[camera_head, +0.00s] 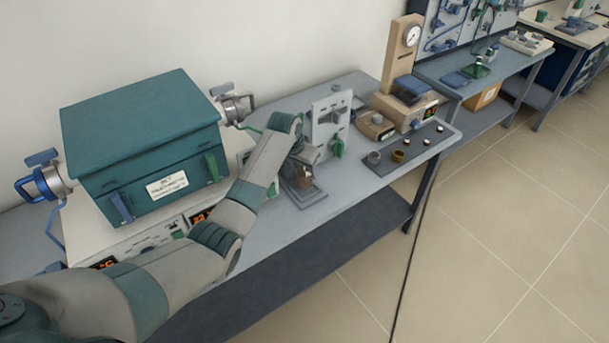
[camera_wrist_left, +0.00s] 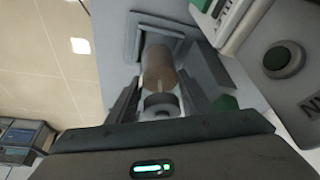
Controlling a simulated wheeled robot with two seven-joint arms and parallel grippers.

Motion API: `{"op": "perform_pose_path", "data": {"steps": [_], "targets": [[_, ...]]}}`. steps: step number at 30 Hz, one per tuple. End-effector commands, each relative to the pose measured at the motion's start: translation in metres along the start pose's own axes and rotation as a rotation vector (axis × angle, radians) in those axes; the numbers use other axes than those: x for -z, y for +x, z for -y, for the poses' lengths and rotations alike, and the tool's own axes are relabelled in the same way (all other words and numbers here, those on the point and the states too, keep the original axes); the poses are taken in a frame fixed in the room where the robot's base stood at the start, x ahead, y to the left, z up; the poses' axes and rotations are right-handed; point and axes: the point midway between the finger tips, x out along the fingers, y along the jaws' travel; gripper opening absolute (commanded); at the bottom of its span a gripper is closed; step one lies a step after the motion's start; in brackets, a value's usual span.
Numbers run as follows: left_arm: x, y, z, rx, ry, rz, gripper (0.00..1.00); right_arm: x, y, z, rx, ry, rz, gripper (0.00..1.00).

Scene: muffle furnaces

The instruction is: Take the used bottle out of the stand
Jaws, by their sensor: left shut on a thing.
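The used bottle (camera_wrist_left: 159,70) shows in the left wrist view as a brown cylinder with a grey ring-like neck, between my left fingers. In the head view its brown body (camera_head: 304,173) shows at the stand, below my left gripper (camera_head: 301,153). My left gripper (camera_wrist_left: 160,103) is shut on the bottle at its neck end. The stand (camera_head: 305,194) is a grey base on the bench; its grey frame (camera_wrist_left: 133,40) surrounds the bottle's far end in the wrist view. I cannot tell whether the bottle touches the stand. My right gripper is not in view.
A teal furnace (camera_head: 140,140) stands left of my left arm. Farther right are a beige gauge device (camera_head: 404,50) and a dark tray (camera_head: 408,154) with small cups. The bench front edge is close.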

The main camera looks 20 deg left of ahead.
Motion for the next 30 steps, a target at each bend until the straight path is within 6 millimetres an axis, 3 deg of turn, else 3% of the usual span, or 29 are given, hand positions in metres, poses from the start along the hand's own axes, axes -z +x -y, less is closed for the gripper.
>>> {"op": "perform_pose_path", "data": {"steps": [2, 12, 18, 24, 30], "targets": [[0.007, -0.012, 0.000, 0.001, 0.002, -0.007, 0.15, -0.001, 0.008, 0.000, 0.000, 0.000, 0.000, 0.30], [0.023, -0.044, -0.069, -0.002, 0.003, -0.006, 0.15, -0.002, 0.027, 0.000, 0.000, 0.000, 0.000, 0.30], [0.031, -0.062, -0.099, 0.000, 0.002, -0.004, 0.15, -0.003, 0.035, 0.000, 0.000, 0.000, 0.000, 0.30], [0.036, -0.071, -0.114, 0.000, 0.001, -0.002, 0.15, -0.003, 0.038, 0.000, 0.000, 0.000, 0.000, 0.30], [0.036, -0.073, -0.117, 0.000, 0.000, -0.001, 0.15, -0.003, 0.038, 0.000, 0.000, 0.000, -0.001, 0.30]]}}
